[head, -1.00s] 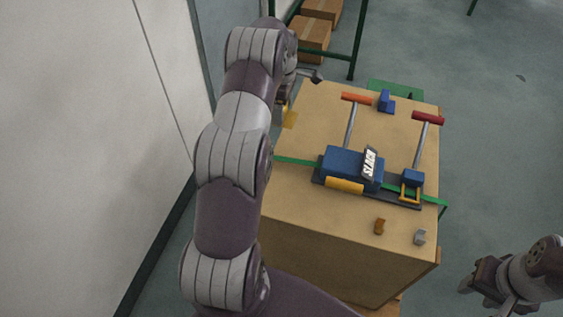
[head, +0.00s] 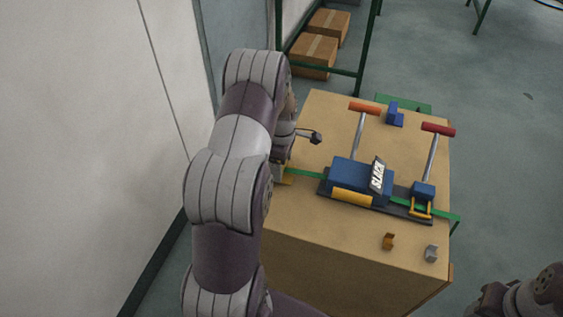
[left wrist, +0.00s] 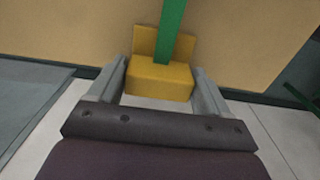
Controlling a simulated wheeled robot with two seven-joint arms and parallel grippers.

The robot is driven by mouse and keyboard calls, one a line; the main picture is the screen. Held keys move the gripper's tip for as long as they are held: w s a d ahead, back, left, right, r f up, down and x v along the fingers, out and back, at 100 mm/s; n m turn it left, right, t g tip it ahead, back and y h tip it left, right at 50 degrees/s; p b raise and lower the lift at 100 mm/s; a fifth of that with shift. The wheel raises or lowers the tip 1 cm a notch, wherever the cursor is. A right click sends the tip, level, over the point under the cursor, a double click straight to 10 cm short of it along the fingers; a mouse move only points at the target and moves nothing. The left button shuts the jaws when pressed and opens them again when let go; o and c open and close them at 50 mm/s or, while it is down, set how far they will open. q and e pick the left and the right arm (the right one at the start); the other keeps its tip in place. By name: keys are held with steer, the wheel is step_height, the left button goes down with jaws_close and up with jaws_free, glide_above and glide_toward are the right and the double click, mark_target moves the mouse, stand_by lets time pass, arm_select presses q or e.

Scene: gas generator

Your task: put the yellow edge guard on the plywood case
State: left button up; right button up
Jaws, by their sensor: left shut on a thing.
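The plywood case (head: 330,240) is a large tan box standing in front of me. My left gripper (left wrist: 161,78) is shut on the yellow edge guard (left wrist: 150,80), an L-shaped piece, at the case's left top edge. In the head view, a sliver of the guard (head: 285,181) shows beside the gripper; my arm hides the rest. The green strap (left wrist: 173,25) crosses in front of the guard's upright plate in the left wrist view. I cannot tell whether the guard touches the case. My right gripper (head: 487,303) is low at the right, partly cut off, its jaws unclear.
A blue tensioning tool (head: 350,175) with a "SLACK" sign and orange and red-handled levers sits on the case, on the strap line. A small blue block (head: 395,115), a brown piece (head: 388,241) and a grey piece (head: 431,253) lie on top. A wall is at left.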

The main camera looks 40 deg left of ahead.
arm_select(q)
steer(key=o, duration=1)
steer(key=shift+f, duration=0.15)
steer(key=shift+r, duration=0.35)
step_height(320, 180, up, 11)
steer(key=s+d+m, duration=0.5)
steer(key=d+m, duration=0.1)
steer(key=m, duration=0.1)
steer(key=s+d+m+t, duration=0.1)
steer(key=s+d+m, duration=0.3)
steer(key=d+m, duration=0.2)
steer(key=s+d+r+m, duration=0.1)
steer(key=s+d+m, duration=0.4)
steer(key=d+m, duration=0.2)
steer(key=shift+s+m, duration=0.3)
steer(key=shift+m, duration=0.6)
